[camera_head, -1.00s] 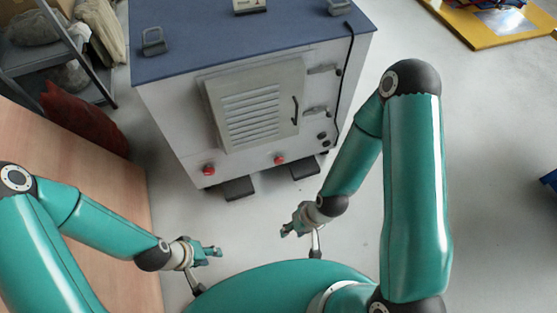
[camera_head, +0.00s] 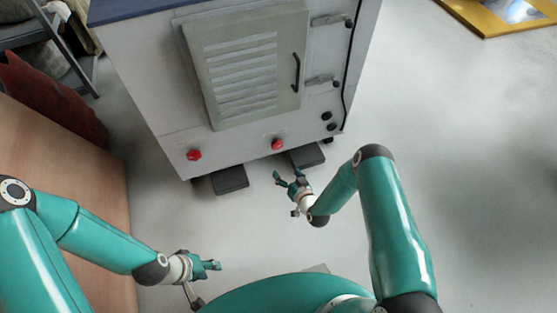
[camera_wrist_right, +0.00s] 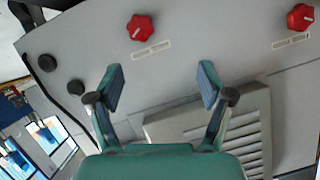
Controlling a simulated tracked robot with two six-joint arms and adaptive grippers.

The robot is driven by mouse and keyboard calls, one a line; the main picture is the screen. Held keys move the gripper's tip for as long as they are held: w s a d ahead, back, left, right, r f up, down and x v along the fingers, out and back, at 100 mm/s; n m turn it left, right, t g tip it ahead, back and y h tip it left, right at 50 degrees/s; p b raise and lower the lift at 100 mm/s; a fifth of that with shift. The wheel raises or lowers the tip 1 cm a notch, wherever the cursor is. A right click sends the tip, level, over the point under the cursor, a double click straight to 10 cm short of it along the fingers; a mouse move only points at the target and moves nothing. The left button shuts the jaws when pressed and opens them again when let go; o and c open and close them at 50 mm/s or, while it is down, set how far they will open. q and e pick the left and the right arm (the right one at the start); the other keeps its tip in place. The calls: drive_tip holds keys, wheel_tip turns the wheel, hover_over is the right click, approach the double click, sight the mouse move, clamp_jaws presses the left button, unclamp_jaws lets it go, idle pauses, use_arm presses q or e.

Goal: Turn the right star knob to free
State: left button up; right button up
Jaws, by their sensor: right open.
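The right star knob (camera_head: 277,144) is red and sits low on the cabinet front; in the right wrist view it is the left one of two red knobs (camera_wrist_right: 140,27), with a white mark on its face and a label strip beside it. The left star knob (camera_head: 194,155) also shows in the right wrist view (camera_wrist_right: 300,17). My right gripper (camera_head: 288,179) is open and empty, apart from the right knob; its spread fingers (camera_wrist_right: 160,84) show in the wrist view. My left gripper (camera_head: 212,265) hangs above the floor, away from the cabinet; its finger gap is unclear.
The cabinet (camera_head: 145,90) has a louvred door (camera_head: 200,70) with a black handle (camera_head: 296,72). Black round fittings (camera_head: 330,121) are right of the knobs. Dark pedals (camera_head: 230,180) lie at the cabinet's foot. A wooden surface (camera_head: 70,190) is at left.

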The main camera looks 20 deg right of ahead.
wheel_tip(320, 180, down, 7)
drive_tip(key=w+d+t+h+b, duration=0.1)
drive_tip(key=d+t+b, duration=0.1)
drive_tip(key=t+b, duration=0.25)
drive_tip(key=b, duration=0.8)
approach(278, 146)
drive_tip(key=w, duration=0.9)
drive_tip(key=shift+a+f, duration=0.25)
drive_tip(key=shift+f, duration=0.05)
drive_tip(key=shift+w+r, duration=0.15)
drive_tip(key=shift+w, duration=0.4)
use_arm(q)
wheel_tip(278, 146, down, 15)
use_arm(e)
drive_tip(key=c, duration=1.2)
drive_tip(key=shift+o, duration=0.2)
